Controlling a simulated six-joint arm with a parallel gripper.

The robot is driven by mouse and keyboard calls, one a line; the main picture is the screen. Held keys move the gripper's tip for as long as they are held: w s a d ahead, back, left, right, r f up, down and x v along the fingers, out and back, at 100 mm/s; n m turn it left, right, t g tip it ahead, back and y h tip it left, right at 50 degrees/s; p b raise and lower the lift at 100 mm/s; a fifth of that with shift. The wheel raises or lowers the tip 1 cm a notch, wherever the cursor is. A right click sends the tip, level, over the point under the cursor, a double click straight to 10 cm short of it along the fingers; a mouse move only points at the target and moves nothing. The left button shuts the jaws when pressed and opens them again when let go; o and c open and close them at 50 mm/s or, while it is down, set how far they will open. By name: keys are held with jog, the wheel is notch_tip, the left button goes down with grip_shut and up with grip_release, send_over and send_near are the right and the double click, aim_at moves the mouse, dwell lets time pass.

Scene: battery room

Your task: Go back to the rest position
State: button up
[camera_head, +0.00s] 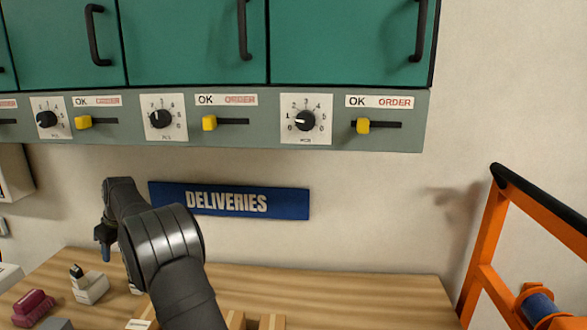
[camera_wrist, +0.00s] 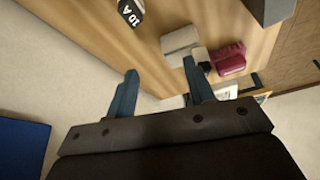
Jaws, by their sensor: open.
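My gripper (camera_wrist: 160,92) shows in the wrist view with its two blue fingers apart and nothing between them. In the head view my gripper (camera_head: 105,250) is at the left, above the wooden bench top (camera_head: 350,292), and my dark arm rises from the bottom edge. The gripper appears clear of the bench and of the things on it.
Green cabinets (camera_head: 195,42) with dials and yellow sliders hang above. A blue DELIVERIES sign (camera_head: 230,201) is on the wall behind my arm. A maroon block (camera_head: 33,308) and a grey-white block (camera_head: 90,288) sit at left. An orange frame (camera_head: 485,245) stands at right.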

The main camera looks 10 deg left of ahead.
jog(key=s+d+f+n+g, duration=0.1)
jog(key=s+d+f+n, duration=0.35)
jog(key=d, duration=0.35)
jog(key=shift+m, duration=0.25)
jog(key=s+a+f, duration=0.1)
jog(key=a+f, duration=0.1)
jog(key=a, duration=0.1)
jog(key=s+a+f, duration=0.1)
jog(key=a+f, duration=0.1)
jog(key=a, duration=0.1)
jog(key=s+a+f, duration=0.1)
jog(key=a+f, duration=0.1)
jog(key=a, duration=0.2)
jog(key=shift+s+f, duration=0.25)
jog(key=shift+s, duration=0.1)
